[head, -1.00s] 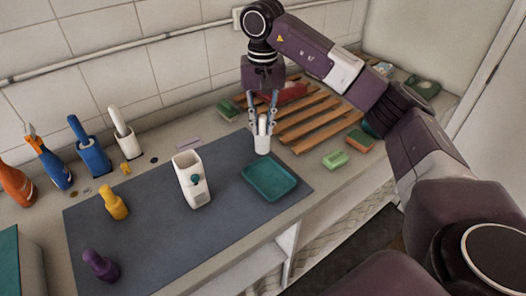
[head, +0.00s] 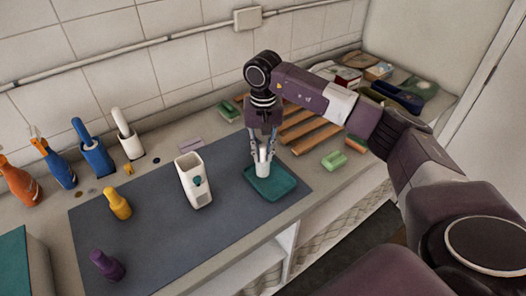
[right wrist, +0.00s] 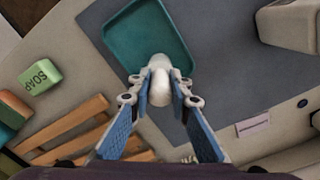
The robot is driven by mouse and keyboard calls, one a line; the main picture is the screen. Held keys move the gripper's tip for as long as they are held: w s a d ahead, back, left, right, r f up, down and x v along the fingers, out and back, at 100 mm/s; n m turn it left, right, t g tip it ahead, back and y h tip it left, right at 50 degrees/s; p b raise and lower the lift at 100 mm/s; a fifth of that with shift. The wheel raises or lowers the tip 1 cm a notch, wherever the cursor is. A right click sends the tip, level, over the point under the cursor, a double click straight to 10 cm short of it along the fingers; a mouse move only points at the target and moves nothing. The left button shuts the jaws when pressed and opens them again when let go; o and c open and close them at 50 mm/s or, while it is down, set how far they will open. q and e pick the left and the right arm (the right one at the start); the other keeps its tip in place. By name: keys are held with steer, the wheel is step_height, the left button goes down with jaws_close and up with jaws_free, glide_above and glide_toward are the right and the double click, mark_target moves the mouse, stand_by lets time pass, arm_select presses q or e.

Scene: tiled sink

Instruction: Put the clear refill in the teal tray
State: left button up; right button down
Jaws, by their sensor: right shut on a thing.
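The clear refill (head: 263,169), a small whitish bottle, is upright between the fingers of my right gripper (head: 262,153). The gripper is shut on it. In the right wrist view, the refill (right wrist: 160,90) sits between the blue-padded fingertips (right wrist: 160,82). The teal tray (head: 283,192) lies on the dark grey mat, and the refill's lower end overlaps its back part in the head view. In the right wrist view, the tray (right wrist: 140,35) extends beyond the refill. I cannot tell whether the refill touches the tray. My left gripper is not in view.
A white dispenser (head: 194,181) stands left of the tray. A wooden rack (head: 305,130) and green soap (head: 334,160) are to the right.

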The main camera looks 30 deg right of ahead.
steer(key=c, duration=1.8)
jaws_free()
steer(key=shift+f, duration=0.1)
steer(key=shift+r, duration=0.55)
step_height(320, 180, up, 11)
steer(key=b, duration=0.3)
steer(key=shift+r, duration=0.15)
